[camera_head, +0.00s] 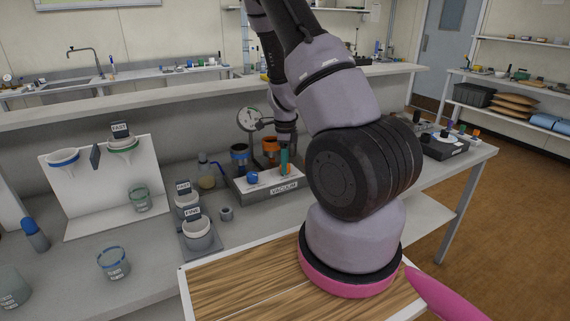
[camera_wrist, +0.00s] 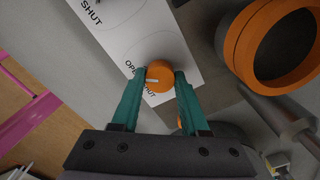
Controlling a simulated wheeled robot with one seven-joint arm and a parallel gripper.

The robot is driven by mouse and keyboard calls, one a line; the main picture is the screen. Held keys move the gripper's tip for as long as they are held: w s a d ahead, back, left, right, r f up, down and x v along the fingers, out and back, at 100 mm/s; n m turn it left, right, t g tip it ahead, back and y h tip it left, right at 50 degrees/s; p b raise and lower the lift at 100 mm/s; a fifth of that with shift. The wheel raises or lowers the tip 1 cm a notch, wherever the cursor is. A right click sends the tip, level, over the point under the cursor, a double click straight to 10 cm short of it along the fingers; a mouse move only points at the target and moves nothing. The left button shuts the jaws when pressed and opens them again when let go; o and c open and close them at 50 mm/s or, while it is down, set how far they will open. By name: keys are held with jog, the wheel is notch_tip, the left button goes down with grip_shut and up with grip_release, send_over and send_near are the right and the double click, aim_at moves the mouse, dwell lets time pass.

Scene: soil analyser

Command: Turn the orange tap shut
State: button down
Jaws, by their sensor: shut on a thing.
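The orange tap (camera_wrist: 160,76) is a round knob on a white label plate (camera_wrist: 147,32) in the wrist view. Its white mark lies on the left side of the knob, by the left finger. The words OPEN and SHUT are printed near it, partly covered by that finger. My gripper (camera_wrist: 162,78) has its two teal fingers shut on the tap, one on each side. In the head view my gripper (camera_head: 285,158) points down at the right part of the box labelled VACUUM (camera_head: 284,188), and the tap is mostly hidden there.
A blue tap (camera_head: 252,178) sits left of my gripper on the same box. An orange-rimmed cup (camera_wrist: 238,62) stands close to the right of the fingers. A pressure gauge (camera_head: 250,119) rises behind. Labelled beakers (camera_head: 198,233) stand to the left.

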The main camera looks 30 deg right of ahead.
jog(key=n, duration=0.4)
jog(key=shift+n, duration=0.3)
jog(key=n, duration=0.3)
jog(key=shift+n, duration=0.3)
jog(key=n, duration=0.4)
jog(key=shift+n, duration=2.1)
jog(key=shift+c, duration=2)
grip_release()
